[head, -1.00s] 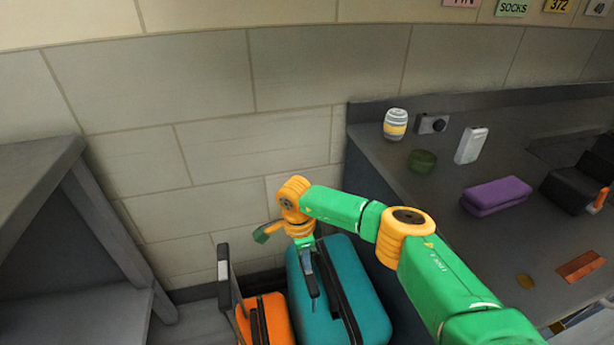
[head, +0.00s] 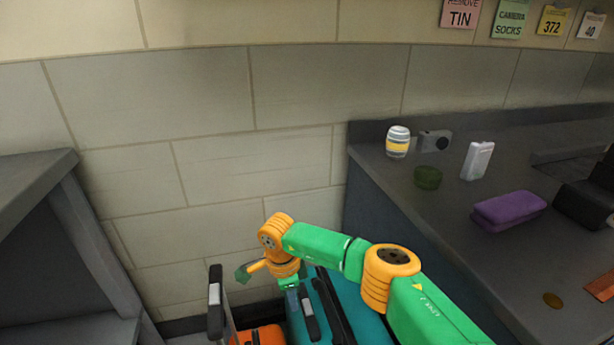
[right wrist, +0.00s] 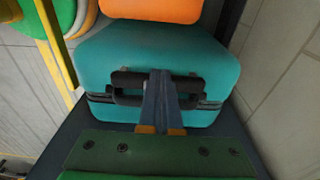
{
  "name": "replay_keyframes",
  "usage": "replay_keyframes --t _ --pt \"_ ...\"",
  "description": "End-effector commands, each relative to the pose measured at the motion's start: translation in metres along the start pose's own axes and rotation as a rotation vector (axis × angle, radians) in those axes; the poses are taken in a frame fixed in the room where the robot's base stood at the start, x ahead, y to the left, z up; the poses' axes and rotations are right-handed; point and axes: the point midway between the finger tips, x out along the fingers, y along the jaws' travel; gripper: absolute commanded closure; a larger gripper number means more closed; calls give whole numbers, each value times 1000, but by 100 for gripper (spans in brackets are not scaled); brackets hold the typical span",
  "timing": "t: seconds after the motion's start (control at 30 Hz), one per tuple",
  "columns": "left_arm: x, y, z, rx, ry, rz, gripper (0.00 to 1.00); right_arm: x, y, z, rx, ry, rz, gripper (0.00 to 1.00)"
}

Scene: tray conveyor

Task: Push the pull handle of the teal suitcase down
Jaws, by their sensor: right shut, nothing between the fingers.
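The teal suitcase (head: 358,310) stands against the counter, partly hidden behind my right arm. A dark handle grip with a light patch (head: 308,318) shows low over its top, beside my right gripper (head: 293,300). In the right wrist view, the teal suitcase (right wrist: 215,65) has a black handle bar (right wrist: 130,78) and a black loop close to its face. My right gripper (right wrist: 160,75) is shut and empty, its fingertips over the middle of the bar; I cannot tell whether they touch it. The left gripper is not in view.
An orange suitcase (head: 262,336) stands close on the left, with its own pull handle (head: 215,300) raised. The counter (head: 455,265) on the right holds a purple case (head: 508,210), a green bowl (head: 428,178) and other small items. A grey shelf unit (head: 35,190) stands at far left.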

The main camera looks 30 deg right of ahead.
Motion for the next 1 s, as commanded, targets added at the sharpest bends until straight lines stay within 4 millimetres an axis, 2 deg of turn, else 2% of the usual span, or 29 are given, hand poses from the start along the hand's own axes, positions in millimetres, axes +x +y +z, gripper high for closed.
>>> replay_keyframes --t 0.27,0.5,0.63,1.0 --pt "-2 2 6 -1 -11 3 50 -3 0 -1 0 -1 -1 100" --pt "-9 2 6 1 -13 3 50 -48 -1 0 0 -1 -2 100" --pt "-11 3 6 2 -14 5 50 -65 -1 0 0 0 -2 100" --pt "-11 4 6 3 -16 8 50 -71 0 0 0 0 1 100"
